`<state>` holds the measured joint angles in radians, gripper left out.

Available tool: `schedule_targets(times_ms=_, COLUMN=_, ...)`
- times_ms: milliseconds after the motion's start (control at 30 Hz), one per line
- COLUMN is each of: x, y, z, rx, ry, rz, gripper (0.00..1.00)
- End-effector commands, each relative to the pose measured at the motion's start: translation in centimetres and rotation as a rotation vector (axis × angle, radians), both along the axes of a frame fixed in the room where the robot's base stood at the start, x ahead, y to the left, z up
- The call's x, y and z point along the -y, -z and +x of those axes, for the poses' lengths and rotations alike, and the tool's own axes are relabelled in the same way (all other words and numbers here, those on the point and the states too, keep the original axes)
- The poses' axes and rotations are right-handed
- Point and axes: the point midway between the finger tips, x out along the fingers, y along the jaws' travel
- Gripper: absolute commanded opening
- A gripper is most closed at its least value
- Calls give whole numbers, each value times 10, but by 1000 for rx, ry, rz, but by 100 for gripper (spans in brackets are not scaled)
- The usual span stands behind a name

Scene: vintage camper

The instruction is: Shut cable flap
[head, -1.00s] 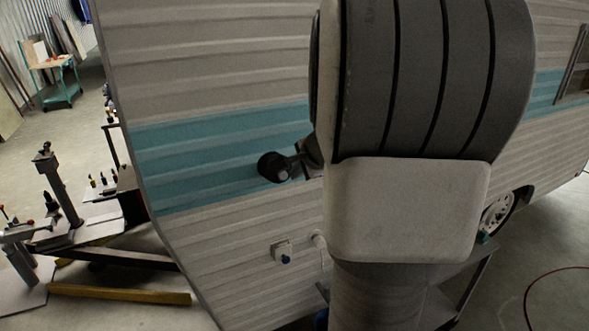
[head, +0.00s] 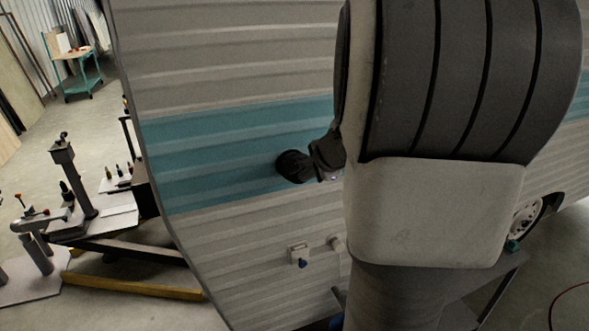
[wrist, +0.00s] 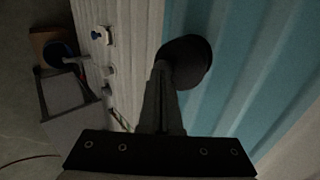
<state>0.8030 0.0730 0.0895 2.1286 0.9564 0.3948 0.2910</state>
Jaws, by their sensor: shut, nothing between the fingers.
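A round black fitting (head: 292,166), which looks like the cable flap, sits on the lower part of the camper's teal stripe in the head view. In the wrist view it is the dark disc (wrist: 198,58) just right of my fingertips. My gripper (wrist: 162,68) is shut and empty, with its fingers together. Its tips are at or very near the disc's edge; I cannot tell whether they touch. In the head view my wrist shows right of the fitting, and my arm covers the wall beyond. The dim light hides the flap's hinge and opening angle.
The camper's ribbed wall (head: 235,235) is close to my gripper. Below the fitting are a white box with a blue part (head: 299,255) and a pale round fitting (head: 337,243). The hitch frame (head: 130,285) and a teal cart (head: 80,75) stand left.

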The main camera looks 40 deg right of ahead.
Motion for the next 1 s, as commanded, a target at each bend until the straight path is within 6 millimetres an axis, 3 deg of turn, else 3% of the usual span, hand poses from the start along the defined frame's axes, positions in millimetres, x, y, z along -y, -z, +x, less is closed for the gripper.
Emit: schedule_targets(times_ms=1000, x=1, y=22, z=3, rx=128, ry=0, rz=-34, gripper=0)
